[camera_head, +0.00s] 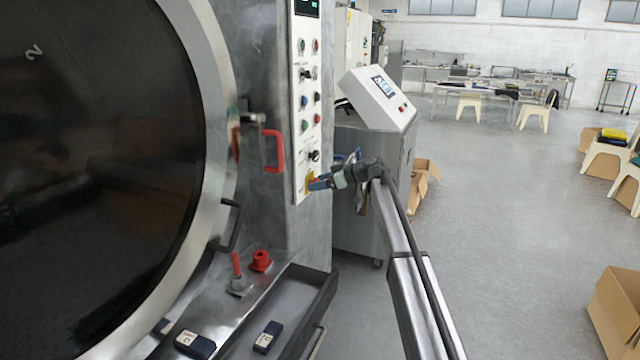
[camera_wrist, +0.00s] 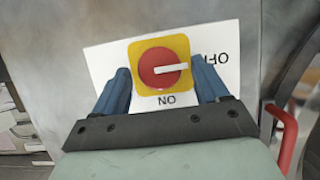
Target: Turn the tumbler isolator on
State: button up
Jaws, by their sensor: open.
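The isolator is a round red knob on a yellow square plate (camera_wrist: 160,67), set on a white label. In the wrist view its white pointer mark points right, toward the upside-down word OFF; the word ON is below the knob. In the head view the yellow isolator (camera_head: 309,181) shows at the bottom of the control strip, partly hidden by my fingers. My gripper (camera_wrist: 161,66) is open, with one blue finger on each side of the knob. Whether the fingers touch it cannot be told. In the head view my gripper (camera_head: 316,184) is right at the panel.
The control strip (camera_head: 308,110) above carries several buttons and switches. A red handle (camera_head: 272,151) and the large round door (camera_head: 215,110) are to the left. A cabinet with a white control box (camera_head: 380,98) stands behind my arm. Open floor (camera_head: 500,220) lies to the right.

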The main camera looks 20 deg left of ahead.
jog(key=shift+a, duration=0.1)
jog(key=c, duration=1)
jog(key=shift+w+f+m+g+y, duration=0.2)
jog(key=shift+m+g+y, duration=0.35)
jog(key=shift+m+g, duration=1.15)
jog(key=shift+w+f+m+g+y, duration=0.2)
jog(key=shift+m+g+y, duration=0.35)
jog(key=shift+m, duration=2.2)
jog(key=shift+w+f+m+g+y, duration=0.2)
jog(key=shift+m+g+y, duration=0.3)
jog(key=shift+m+g, duration=1.2)
jog(key=shift+m+t, duration=0.55)
jog(key=shift+m, duration=0.1)
